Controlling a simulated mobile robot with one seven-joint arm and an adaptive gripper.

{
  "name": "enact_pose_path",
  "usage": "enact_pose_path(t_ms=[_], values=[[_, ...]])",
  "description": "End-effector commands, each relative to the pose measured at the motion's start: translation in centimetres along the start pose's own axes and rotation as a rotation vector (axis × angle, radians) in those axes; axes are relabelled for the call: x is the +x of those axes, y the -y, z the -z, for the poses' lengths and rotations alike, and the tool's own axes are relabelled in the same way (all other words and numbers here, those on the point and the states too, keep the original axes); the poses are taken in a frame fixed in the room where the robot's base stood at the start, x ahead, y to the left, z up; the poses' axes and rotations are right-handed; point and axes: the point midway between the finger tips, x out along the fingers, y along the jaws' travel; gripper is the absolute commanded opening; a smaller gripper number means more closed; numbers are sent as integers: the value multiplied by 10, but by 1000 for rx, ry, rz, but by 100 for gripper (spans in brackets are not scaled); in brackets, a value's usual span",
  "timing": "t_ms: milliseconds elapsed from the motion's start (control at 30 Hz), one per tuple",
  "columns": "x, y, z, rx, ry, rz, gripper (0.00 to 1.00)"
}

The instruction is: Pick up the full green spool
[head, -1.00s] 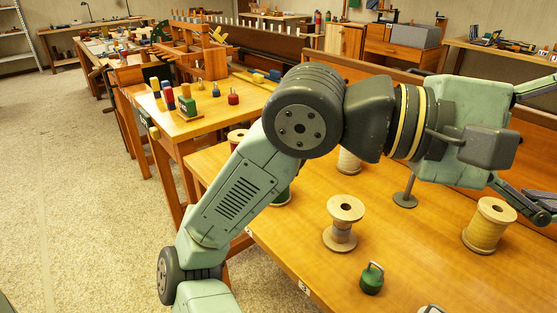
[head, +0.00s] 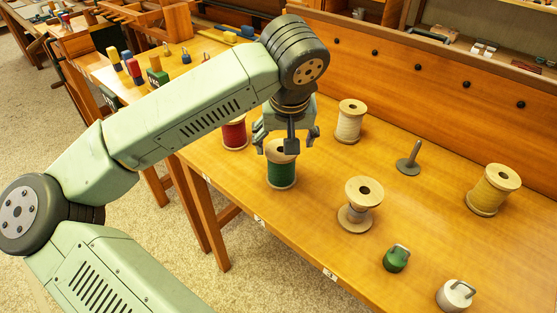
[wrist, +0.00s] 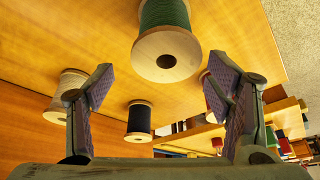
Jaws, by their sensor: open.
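The green spool (head: 281,172) stands upright on the wooden table near its left edge, wound thick with dark green thread. My gripper (head: 287,141) hangs just above and slightly behind it, fingers spread and pointing down, overlapping the spool's top in the head view. In the wrist view the green spool (wrist: 164,35) is at the top centre, its pale end facing the camera. My open gripper (wrist: 158,85) has nothing between its fingers there, and the spool lies off to the upper side of the gap.
A red spool (head: 234,133) stands close behind left. A cream spool (head: 350,122), a nearly bare spool (head: 359,205) and a yellow spool (head: 492,190) stand rightward. A dark spool (wrist: 139,120) shows in the wrist view. A metal peg (head: 409,160) and green weight (head: 396,259) are also on the table.

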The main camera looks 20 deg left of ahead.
Motion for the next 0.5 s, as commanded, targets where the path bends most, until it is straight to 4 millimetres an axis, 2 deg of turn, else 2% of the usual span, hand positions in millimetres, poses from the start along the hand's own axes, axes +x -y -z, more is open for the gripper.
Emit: enact_pose_path(t_ms=[100,367,500], values=[[14,0,0,0,1,-3,73],[35,3,-4,-2,2,-6,73],[55,6,-8,-2,3,-7,73]])
